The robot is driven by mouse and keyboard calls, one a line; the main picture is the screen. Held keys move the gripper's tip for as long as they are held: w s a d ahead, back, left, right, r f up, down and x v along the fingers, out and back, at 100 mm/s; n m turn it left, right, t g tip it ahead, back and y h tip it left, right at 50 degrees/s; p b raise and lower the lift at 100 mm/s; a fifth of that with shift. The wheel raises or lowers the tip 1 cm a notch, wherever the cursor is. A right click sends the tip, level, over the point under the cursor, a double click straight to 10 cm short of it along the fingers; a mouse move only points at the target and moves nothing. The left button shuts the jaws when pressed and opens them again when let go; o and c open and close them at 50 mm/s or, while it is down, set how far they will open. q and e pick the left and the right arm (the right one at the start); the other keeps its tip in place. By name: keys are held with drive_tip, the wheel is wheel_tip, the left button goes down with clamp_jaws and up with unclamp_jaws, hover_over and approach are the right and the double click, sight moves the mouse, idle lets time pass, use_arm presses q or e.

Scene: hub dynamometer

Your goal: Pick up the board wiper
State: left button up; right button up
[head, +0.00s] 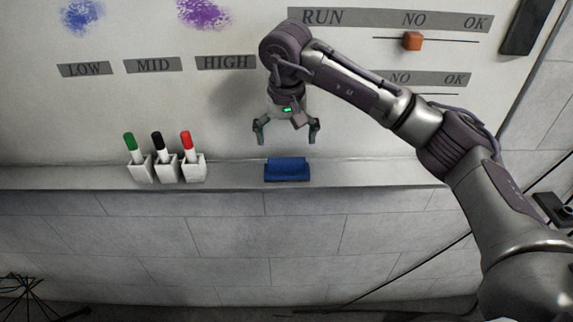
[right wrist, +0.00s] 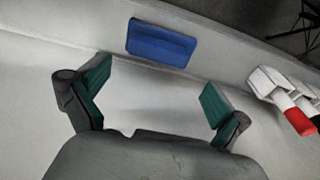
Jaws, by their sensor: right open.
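The blue board wiper (head: 287,169) lies on the light ledge under the whiteboard, right of the marker holders. It also shows in the right wrist view (right wrist: 161,43), beyond the fingertips. My right gripper (head: 286,141) points down above the wiper, apart from it. Its two fingers are spread wide with nothing between them; the green finger pads show in the right wrist view (right wrist: 155,88). My left gripper is in neither view.
Green, black and red markers stand in white holders (head: 167,168) on the ledge (head: 365,173), left of the wiper. The whiteboard (head: 190,105) rises behind. An orange slider (head: 412,41) is on the board at upper right. The ledge right of the wiper is clear.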

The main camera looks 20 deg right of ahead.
sight(287, 160)
drive_tip(key=shift+w+f, duration=0.1)
drive_tip(key=shift+f, duration=0.35)
drive_tip(key=shift+d+f, duration=0.1)
drive_tip(key=shift+f, duration=0.05)
drive_tip(key=f+p, duration=0.3)
drive_tip(key=f, duration=0.1)
drive_tip(key=shift+w+f, duration=0.15)
drive_tip(key=shift+w, duration=0.05)
drive_tip(key=shift+w+d+f, duration=0.1)
drive_tip(key=shift+f, duration=0.3)
drive_tip(key=shift+c, duration=0.5)
drive_tip(key=c, duration=0.7)
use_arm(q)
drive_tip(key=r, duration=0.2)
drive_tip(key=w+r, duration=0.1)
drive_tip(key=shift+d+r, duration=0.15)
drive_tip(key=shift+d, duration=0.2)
use_arm(e)
drive_tip(key=shift+r, duration=0.1)
